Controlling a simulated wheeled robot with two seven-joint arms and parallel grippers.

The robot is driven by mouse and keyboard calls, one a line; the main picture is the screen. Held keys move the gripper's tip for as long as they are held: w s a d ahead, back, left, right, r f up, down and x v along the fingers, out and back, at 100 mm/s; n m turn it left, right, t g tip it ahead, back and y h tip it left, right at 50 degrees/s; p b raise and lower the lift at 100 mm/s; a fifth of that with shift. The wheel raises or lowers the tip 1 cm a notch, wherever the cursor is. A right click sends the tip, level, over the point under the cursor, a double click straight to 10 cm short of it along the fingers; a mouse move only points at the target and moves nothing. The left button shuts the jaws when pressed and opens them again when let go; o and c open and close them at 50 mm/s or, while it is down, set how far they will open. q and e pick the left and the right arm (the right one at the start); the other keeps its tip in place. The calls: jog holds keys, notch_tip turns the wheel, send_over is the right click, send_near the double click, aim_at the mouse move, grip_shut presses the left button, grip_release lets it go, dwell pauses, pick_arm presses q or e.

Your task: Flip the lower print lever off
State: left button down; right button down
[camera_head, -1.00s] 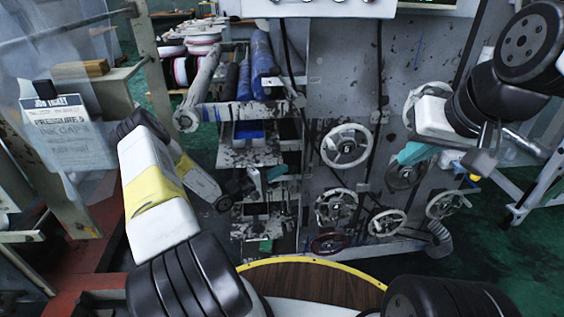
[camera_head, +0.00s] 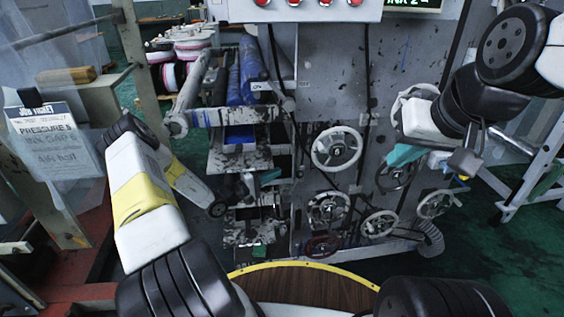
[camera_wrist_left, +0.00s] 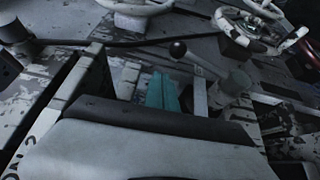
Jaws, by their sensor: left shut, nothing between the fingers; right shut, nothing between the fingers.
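A lever with a black ball knob (camera_wrist_left: 178,48) and a thin pale rod shows in the left wrist view, its rod running right to a grey pivot. In the head view my left gripper (camera_head: 268,177) is small, in front of the machine's lower shelves, and I cannot make out the lever there. My right gripper (camera_head: 402,155) is shut and empty, before the handwheels at the right.
The machine's grey panel (camera_head: 325,80) carries several white handwheels (camera_head: 337,149), right of my left gripper. Blue rollers (camera_head: 240,75) lie above the shelves. A hanging job ticket (camera_head: 48,140) is at the left. Green floor (camera_head: 480,250) is open at the lower right.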

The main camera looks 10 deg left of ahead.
pick_arm(q)
jog(key=v, duration=0.7)
